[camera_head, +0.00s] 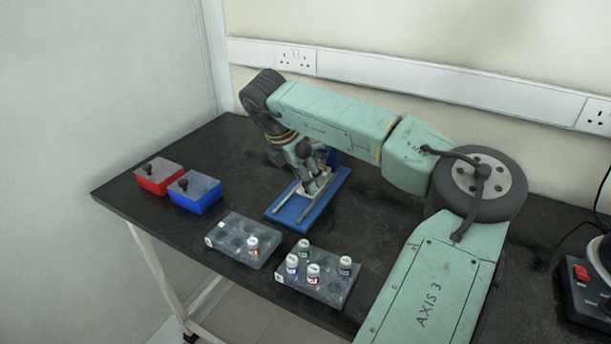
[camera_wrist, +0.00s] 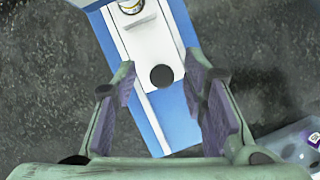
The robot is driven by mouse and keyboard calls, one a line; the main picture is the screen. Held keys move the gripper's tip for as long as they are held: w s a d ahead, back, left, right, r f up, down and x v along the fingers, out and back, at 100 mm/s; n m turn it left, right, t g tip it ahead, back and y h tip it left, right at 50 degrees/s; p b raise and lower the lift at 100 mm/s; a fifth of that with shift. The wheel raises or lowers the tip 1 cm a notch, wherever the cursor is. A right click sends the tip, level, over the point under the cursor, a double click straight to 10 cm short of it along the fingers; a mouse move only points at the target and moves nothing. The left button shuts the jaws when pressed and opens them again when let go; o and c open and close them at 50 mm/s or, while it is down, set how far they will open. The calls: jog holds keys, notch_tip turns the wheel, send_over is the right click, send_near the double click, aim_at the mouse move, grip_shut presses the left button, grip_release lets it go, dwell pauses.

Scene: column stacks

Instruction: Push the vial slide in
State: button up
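The vial slide (camera_wrist: 150,42) is a pale tray on a blue base (camera_wrist: 178,128), with a round black knob (camera_wrist: 162,76) near its front end. A vial (camera_wrist: 131,8), partly cut off, shows at the top of the wrist view. In the head view the blue base (camera_head: 288,215) with its rails lies under my arm. My gripper (camera_wrist: 161,80) is open above the slide, its fingers on either side of the knob with gaps showing. In the head view my gripper (camera_head: 314,183) hides much of the slide. I cannot tell whether the fingers are level with the knob.
A grey rack (camera_head: 228,249) with one vial and another rack (camera_head: 323,290) with several vials stand near the front edge. A red box (camera_head: 156,183) and a blue box (camera_head: 191,201) stand at left. A device with a red switch (camera_head: 581,272) stands at right.

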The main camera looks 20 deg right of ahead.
jog(key=v, duration=1.2)
